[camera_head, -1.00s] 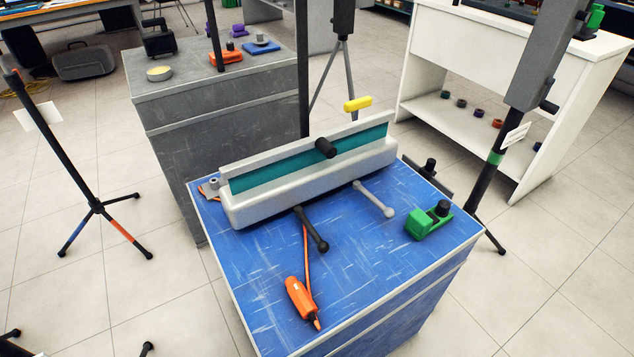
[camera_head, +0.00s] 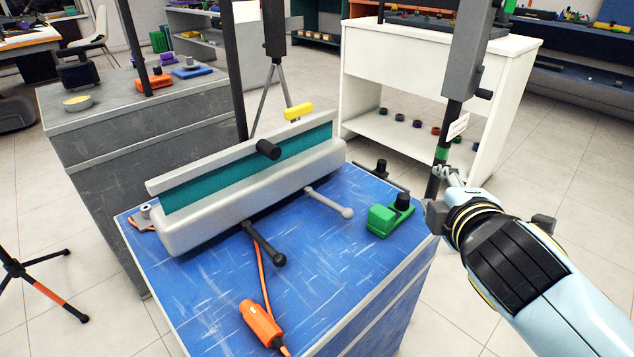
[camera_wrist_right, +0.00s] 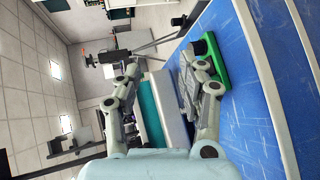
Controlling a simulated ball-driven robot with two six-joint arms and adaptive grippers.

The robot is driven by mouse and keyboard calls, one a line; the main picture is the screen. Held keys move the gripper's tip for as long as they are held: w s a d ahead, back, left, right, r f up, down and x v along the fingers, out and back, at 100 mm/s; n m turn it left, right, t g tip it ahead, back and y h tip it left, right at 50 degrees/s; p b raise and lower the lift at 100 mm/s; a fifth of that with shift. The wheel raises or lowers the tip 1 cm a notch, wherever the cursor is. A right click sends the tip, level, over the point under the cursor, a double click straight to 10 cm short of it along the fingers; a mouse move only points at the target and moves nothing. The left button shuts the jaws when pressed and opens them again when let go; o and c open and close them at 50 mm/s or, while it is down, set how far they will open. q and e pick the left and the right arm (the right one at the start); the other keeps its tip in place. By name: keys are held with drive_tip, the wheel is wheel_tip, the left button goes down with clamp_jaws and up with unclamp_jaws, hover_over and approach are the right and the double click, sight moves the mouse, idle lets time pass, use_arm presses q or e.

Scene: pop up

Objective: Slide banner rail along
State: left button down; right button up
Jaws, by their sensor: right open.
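The banner unit is a long grey housing (camera_head: 250,205) lying on the blue-topped cabinet (camera_head: 330,240). A teal strip (camera_head: 215,184) runs along it below a pale grey top rail (camera_head: 196,170). A black knob (camera_head: 268,149) sticks out from the front of the strip. My right gripper (camera_head: 440,185) is at the right, beyond the cabinet's right edge and in front of a black pole, apart from the banner unit. In the right wrist view my right gripper (camera_wrist_right: 160,68) is open, with the teal and grey unit (camera_wrist_right: 170,95) showing beyond the fingers. My left gripper is out of view.
Two rods stick out in front of the housing. An orange tool (camera_head: 260,324) with a cord lies at the front. A yellow piece (camera_head: 298,112) stands behind the rail. A white shelf (camera_head: 410,75) is behind.

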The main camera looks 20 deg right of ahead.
drive_tip(key=w+a+r+n+t+y, duration=0.1)
drive_tip(key=w+a+r+n+t, duration=0.25)
drive_tip(key=n, duration=0.25)
drive_tip(key=n+y, duration=1.2)
drive_tip(key=n, duration=0.9)
approach(276, 153)
drive_tip(key=x, duration=1)
drive_tip(key=shift+f+b, duration=0.1)
drive_tip(key=shift+b, duration=0.2)
drive_tip(key=shift+w+a, duration=0.1)
drive_tip(key=shift+w, duration=0.05)
drive_tip(key=shift+c, duration=0.7)
clamp_jaws()
